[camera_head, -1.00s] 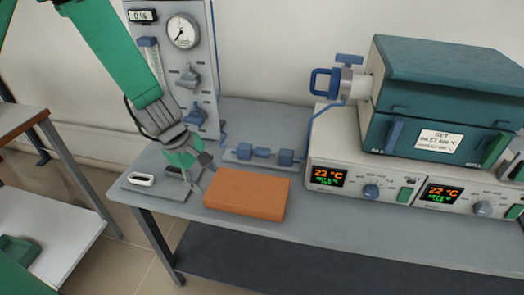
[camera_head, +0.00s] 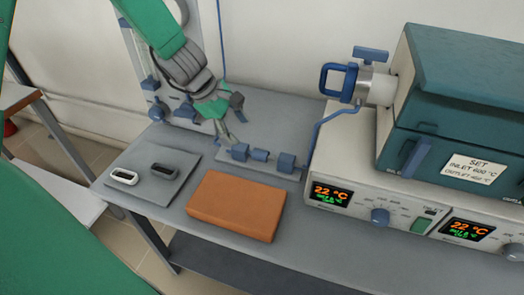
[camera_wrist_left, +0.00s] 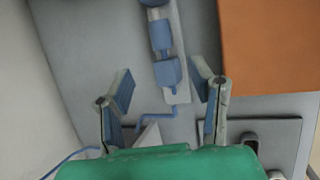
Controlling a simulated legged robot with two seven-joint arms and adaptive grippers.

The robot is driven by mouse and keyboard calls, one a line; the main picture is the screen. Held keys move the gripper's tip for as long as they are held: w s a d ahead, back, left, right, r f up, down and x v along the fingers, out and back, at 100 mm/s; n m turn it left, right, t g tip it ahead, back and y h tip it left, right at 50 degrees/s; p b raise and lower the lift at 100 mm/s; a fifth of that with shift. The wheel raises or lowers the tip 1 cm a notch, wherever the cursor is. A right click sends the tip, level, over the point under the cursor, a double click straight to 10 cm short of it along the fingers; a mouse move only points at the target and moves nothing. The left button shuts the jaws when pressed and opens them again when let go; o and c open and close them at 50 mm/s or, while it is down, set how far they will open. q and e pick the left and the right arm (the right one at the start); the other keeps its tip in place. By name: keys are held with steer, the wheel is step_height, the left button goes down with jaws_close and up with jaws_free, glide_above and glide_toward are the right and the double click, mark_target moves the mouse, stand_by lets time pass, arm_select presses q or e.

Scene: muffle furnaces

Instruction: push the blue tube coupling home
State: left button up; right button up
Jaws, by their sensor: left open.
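A row of blue blocks lies on a thin grey base plate (camera_head: 264,169) on the bench, with a left block (camera_head: 240,152), a smaller middle piece (camera_head: 260,155) and a right block (camera_head: 286,160). Which one is the tube coupling is not certain. Blue tubing (camera_head: 318,128) rises from the right end. My left gripper (camera_head: 236,122) is open and empty, just above and beyond the left block. In the left wrist view, its fingers (camera_wrist_left: 163,88) spread either side of the left block (camera_wrist_left: 168,72), apparently without touching it. My right gripper is out of view.
An orange block (camera_head: 236,207) lies close in front of the row. A grey mat (camera_head: 150,185) with a white-rimmed and a black oval piece lies left. The furnace (camera_head: 455,105) and its controllers stand right. A gauge panel stands behind my left arm.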

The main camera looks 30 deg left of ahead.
mark_target(257, 151)
arm_select(q)
steer(key=b+x, duration=0.3)
steer(key=x, duration=0.9)
